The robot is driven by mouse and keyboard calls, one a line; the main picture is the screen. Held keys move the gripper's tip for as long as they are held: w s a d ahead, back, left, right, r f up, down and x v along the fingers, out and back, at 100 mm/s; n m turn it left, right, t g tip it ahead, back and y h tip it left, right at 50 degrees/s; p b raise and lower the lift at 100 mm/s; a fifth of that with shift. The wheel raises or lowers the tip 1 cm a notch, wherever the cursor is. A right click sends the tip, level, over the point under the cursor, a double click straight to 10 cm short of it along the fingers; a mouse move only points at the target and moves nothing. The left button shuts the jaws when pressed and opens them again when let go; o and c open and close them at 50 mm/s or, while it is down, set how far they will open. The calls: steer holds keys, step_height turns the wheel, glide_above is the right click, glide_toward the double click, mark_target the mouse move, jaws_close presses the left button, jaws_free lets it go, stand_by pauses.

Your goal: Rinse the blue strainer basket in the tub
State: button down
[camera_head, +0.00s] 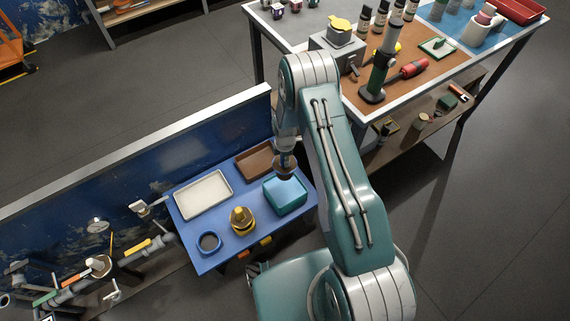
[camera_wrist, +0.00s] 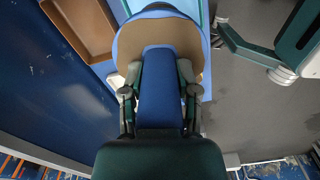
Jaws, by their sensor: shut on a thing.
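My gripper (camera_head: 284,150) is shut on the blue handle of the strainer basket; in the wrist view the fingers (camera_wrist: 160,78) press on both sides of it. The strainer basket (camera_wrist: 193,42) shows there as a tan round face with a blue rim, partly hidden by the handle. In the head view the basket (camera_head: 283,170) is a small brownish disc below my gripper, over the far left part of the tub. The teal tub (camera_head: 290,209) holds light blue liquid and stands at the right of a low blue table. I cannot tell whether the basket touches the liquid.
The blue table (camera_head: 185,223) also bears a white tray (camera_head: 204,194), a brown tray (camera_head: 257,161), a yellow object (camera_head: 242,219) and a blue ring-shaped holder (camera_head: 209,242). A blue wall panel (camera_head: 110,190) stands behind it. A crowded workbench (camera_head: 430,75) is at upper right.

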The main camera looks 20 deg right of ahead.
steer(key=f, duration=0.1)
steer(key=n, duration=0.1)
steer(key=f+n, duration=0.1)
steer(key=shift+s+d+f, duration=0.1)
steer(key=shift+s+f, duration=0.15)
steer(key=shift+f, duration=0.1)
steer(key=shift+f+n, duration=0.3)
steer(key=shift+n, duration=0.1)
steer(key=shift+a+f, duration=0.25)
steer(key=shift+f, duration=0.2)
steer(key=shift+d+f, duration=0.15)
steer(key=shift+f, duration=1.25)
step_height(320, 180, down, 11)
steer(key=shift+f, duration=0.2)
stand_by(4.4)
